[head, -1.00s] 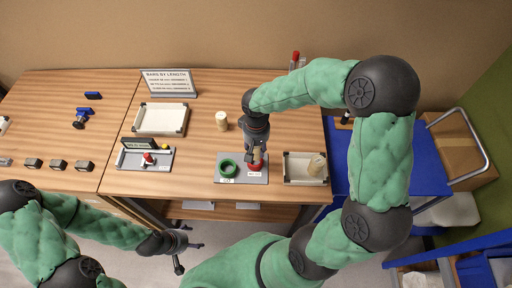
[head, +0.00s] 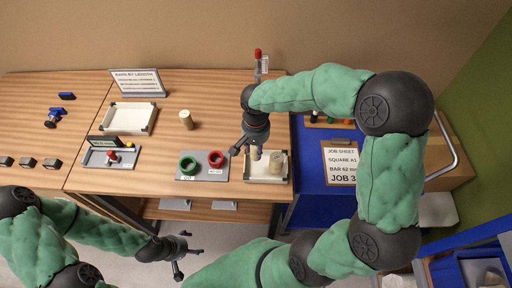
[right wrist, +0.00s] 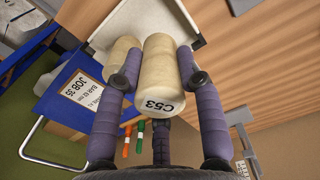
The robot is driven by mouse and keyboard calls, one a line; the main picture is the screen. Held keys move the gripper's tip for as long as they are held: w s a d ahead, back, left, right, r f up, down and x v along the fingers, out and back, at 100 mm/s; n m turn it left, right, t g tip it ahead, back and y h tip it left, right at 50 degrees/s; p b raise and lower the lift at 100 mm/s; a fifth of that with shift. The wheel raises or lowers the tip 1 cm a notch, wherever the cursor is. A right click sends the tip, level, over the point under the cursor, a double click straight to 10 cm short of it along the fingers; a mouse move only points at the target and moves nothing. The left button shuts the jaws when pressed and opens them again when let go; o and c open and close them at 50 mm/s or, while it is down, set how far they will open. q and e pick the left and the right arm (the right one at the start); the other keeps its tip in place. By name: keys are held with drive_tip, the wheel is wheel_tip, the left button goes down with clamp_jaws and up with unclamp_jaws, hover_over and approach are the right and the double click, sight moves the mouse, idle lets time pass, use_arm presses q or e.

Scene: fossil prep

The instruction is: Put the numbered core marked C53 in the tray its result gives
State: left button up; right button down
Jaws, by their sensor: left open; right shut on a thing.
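The core marked C53 (right wrist: 160,70), a pale cream cylinder, is between the fingers of my right gripper (right wrist: 161,80), its C53 end facing the wrist camera. In the head view my right gripper (head: 247,148) holds core C53 (head: 256,153) at the back left of the right white tray (head: 256,175). I cannot tell whether it touches the tray floor. Another pale core (head: 276,162) stands in that tray, beside C53; it also shows in the right wrist view (right wrist: 122,56). My left gripper (head: 183,252) is open and empty, low in front of the bench.
A grey plate (head: 203,176) holds a green ring (head: 188,165) and a red ring (head: 216,159). Another white tray (head: 128,117) and a lone pale core (head: 185,120) are further left. A sign (head: 137,83) stands behind. A job sheet (head: 341,163) lies on the blue surface right.

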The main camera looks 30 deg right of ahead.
drive_tip(key=shift+f, duration=0.1)
drive_tip(key=shift+f+b, duration=0.2)
drive_tip(key=shift+b, duration=0.1)
wheel_tip(320, 180, down, 6)
drive_tip(key=b, duration=0.5)
drive_tip(key=shift+f, duration=0.15)
idle(0.8)
drive_tip(key=shift+f+b, duration=0.65)
idle(0.4)
drive_tip(key=c, duration=0.7)
unclamp_jaws()
